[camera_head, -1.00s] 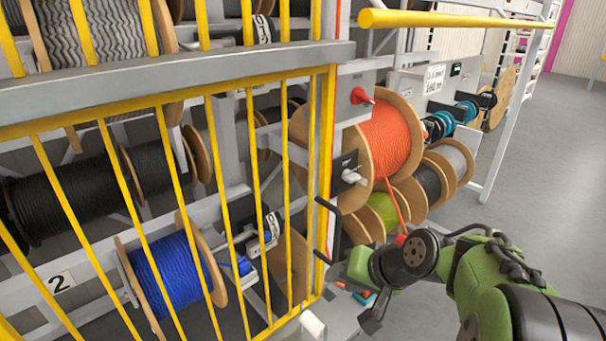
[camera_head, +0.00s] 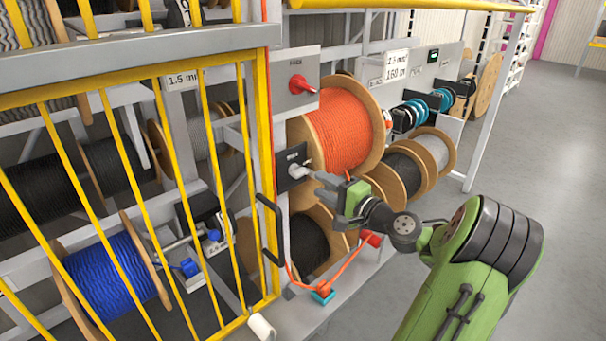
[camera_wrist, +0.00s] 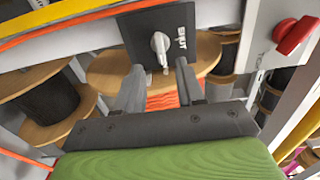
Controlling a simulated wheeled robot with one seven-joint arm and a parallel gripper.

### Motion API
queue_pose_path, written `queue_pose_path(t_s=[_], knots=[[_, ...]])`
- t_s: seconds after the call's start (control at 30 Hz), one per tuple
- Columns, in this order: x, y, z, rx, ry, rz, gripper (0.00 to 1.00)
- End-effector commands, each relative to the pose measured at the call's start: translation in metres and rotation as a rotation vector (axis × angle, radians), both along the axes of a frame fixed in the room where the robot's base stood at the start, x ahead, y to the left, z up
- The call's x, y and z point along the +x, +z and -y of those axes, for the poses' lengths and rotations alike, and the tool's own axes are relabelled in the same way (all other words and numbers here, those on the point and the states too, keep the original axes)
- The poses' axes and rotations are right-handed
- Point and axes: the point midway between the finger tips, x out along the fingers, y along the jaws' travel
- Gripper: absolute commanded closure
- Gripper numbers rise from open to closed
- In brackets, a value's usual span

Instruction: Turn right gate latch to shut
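The latch is a black plate (camera_head: 284,157) with a grey turning handle (camera_wrist: 158,45), on the post right of the yellow barred gate (camera_head: 265,200). In the wrist view, the plate (camera_wrist: 180,25) carries white lettering that reads like "SHUT", seen turned. The handle's free end points toward my gripper. My gripper (camera_wrist: 160,70) is open, one finger on each side of the handle's end, with gaps visible on both sides. In the head view, my gripper (camera_head: 318,182) is right at the latch and partly covers the handle.
A red knob (camera_head: 298,84) sits on a grey panel above the latch. An orange reel (camera_head: 345,130) stands close behind my gripper. A black bent gate handle (camera_head: 268,230) is at lower left. An orange cable (camera_head: 340,270) runs below my wrist. Open floor lies to the right.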

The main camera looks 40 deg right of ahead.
Motion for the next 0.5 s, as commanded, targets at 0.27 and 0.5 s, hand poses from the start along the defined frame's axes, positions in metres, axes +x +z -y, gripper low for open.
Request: queue_pose_path(t_s=[0.27,0.5], knots=[[0.059,0.001,-0.002,-0.001,0.003,0.000,0.62],[0.071,0.000,-0.002,0.000,0.000,-0.002,0.62]])
